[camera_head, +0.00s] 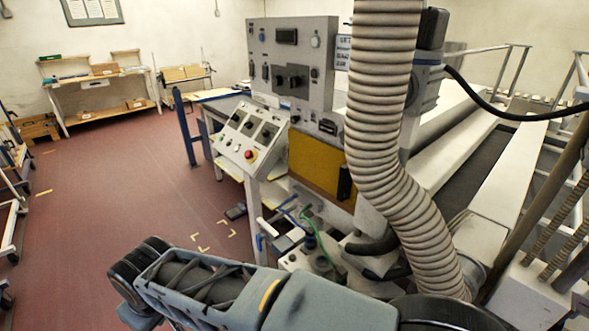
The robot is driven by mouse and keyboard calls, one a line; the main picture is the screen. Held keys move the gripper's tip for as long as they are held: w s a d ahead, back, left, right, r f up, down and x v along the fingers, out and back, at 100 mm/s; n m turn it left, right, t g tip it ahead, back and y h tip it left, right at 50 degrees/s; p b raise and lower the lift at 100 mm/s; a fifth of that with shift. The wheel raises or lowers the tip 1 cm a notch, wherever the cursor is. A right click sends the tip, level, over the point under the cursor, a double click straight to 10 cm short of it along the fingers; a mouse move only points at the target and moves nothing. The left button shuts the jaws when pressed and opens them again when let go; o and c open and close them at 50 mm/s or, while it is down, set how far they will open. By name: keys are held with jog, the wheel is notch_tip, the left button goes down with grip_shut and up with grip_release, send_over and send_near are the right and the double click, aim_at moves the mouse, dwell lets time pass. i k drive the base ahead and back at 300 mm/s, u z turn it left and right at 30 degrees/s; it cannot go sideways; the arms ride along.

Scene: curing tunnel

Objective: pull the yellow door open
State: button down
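The yellow door (320,167) is a flat panel low on the front of the grey machine, right of the sloped control console. It looks shut. A black upright handle (344,183) stands out near its right edge. The large ribbed hose (383,120) hangs just right of the door, close to the handle. My arm crosses the bottom of the view, in front of and below the door. My gripper is not in view.
The console (252,136) with a red button stands left of the door. Green and blue lines and pipe fittings (310,243) sit below it. Red floor (110,190) lies open to the left. Workbenches (97,83) stand at the back wall. White rails and beams fill the right.

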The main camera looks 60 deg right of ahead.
aim_at(322, 164)
jog(key=u, duration=0.1)
jog(key=i, duration=0.9)
jog(key=z, duration=3.15)
jog(key=i, duration=0.5)
jog(key=z, duration=0.05)
jog(key=k, duration=1)
jog(key=u, duration=1.6)
jog(key=i, duration=1.15)
jog(key=z, duration=1.45)
